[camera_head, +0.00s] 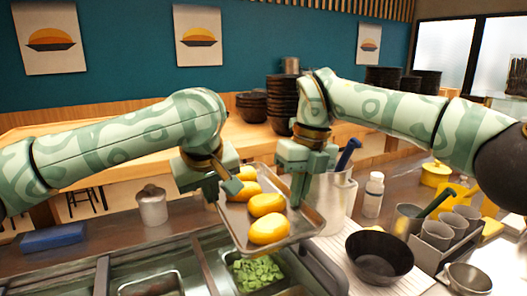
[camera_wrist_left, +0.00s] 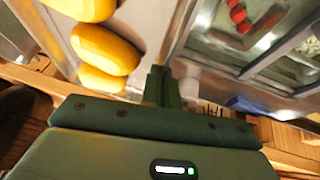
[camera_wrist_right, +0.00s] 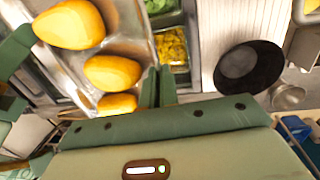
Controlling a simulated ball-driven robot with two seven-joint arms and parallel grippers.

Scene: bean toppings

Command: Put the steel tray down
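The steel tray (camera_head: 236,222) is in the middle of the head view, tilted and held above the counter wells. Several yellow oval pieces of food (camera_head: 268,205) lie in it. My left gripper (camera_head: 231,187) is shut on its left rim. My right gripper (camera_head: 297,200) is shut on its opposite, right rim. The tray also shows in the left wrist view (camera_wrist_left: 143,25) and the right wrist view (camera_wrist_right: 128,20), with its rim running to the closed fingers. The fingers hide the gripped parts of the rim.
A well of chopped greens (camera_head: 258,274) lies below the tray. A steel pot (camera_head: 337,198) stands close behind my right gripper. A black wok (camera_head: 379,257) and white bottle (camera_head: 373,195) are at right. A lidded canister (camera_head: 152,205) is at left. Black bowls (camera_head: 282,100) are stacked behind.

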